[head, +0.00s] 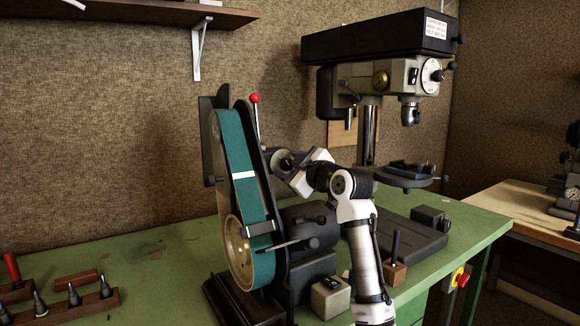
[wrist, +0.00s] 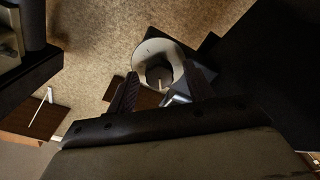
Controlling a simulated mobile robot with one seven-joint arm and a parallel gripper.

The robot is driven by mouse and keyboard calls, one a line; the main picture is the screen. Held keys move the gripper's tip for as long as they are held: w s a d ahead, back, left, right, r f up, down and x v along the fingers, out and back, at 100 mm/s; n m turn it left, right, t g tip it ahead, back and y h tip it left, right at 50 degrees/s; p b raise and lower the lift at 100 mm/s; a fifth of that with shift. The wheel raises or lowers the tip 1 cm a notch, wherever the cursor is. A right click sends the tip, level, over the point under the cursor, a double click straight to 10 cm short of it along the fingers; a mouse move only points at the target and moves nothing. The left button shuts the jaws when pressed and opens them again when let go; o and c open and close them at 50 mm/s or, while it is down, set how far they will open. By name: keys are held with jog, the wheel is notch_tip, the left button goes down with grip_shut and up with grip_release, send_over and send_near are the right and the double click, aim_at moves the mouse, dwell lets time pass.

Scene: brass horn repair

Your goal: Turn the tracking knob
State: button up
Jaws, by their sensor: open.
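The belt grinder stands upright with its teal belt (head: 238,165) facing the head camera. A lever with a red ball (head: 255,98) rises behind its top. My gripper (wrist: 163,74) is open in the wrist view. A pale round dish-like part with a dark knob-like centre (wrist: 159,76) lies ahead between the fingers; it may be the tracking knob, but I cannot tell for sure. I cannot tell whether the fingers touch it. In the head view my gripper (head: 277,159) is just right of the grinder's upper belt, its fingertips unclear. No knob is plainly visible there.
A drill press (head: 380,45) stands behind and right of my arm, its round table (head: 405,180) close by. The green bench (head: 155,262) has clear room left of the grinder. A rack of tools (head: 70,300) sits at the front left. A wall shelf (head: 140,14) hangs above.

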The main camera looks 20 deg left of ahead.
jog(key=b+v, duration=0.3)
jog(key=v, duration=1)
jog(key=shift+s+d+b, duration=0.25)
jog(key=shift+d+b, duration=0.05)
jog(key=shift+b, duration=0.05)
